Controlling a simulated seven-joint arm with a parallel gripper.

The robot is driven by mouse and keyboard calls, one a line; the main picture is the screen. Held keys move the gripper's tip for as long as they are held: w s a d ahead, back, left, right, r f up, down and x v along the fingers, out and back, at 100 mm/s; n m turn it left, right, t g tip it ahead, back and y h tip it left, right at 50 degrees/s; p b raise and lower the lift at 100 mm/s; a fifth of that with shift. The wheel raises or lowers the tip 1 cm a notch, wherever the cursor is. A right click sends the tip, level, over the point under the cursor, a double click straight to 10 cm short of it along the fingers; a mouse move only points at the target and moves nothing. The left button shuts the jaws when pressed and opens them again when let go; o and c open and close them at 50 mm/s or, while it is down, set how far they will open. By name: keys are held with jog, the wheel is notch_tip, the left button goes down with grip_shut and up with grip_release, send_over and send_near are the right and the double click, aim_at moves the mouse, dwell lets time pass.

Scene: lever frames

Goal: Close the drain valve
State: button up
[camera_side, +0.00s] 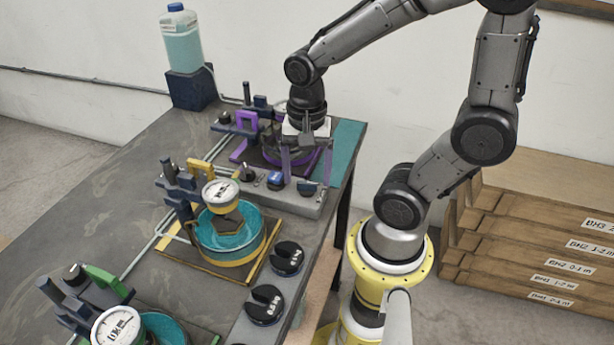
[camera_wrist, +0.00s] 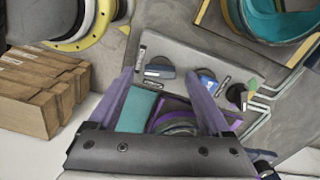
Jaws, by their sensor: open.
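My gripper (camera_side: 306,176) is open over the front of the purple station at the far end of the bench. In the wrist view its two purple-grey fingers (camera_wrist: 160,76) stand apart with nothing held between them. The purple handle (camera_side: 245,122) stands left of my gripper. A yellow handle (camera_side: 207,170) and a green handle (camera_side: 106,279) belong to the nearer stations. A grey strip (camera_side: 230,180) in front of the purple station carries dark and blue knobs, also in the wrist view (camera_wrist: 207,80). I cannot read which part is the drain valve. My gripper partly hides the purple basin (camera_side: 313,160).
A teal basin (camera_side: 230,238) with a gauge (camera_side: 220,193) stands mid-bench. A bottle of pale liquid (camera_side: 182,42) stands at the back. Stacked wooden boxes (camera_side: 530,230) are right of the bench. The bench's left side is clear.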

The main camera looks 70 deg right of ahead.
jog(key=shift+f, duration=0.65)
grip_shut()
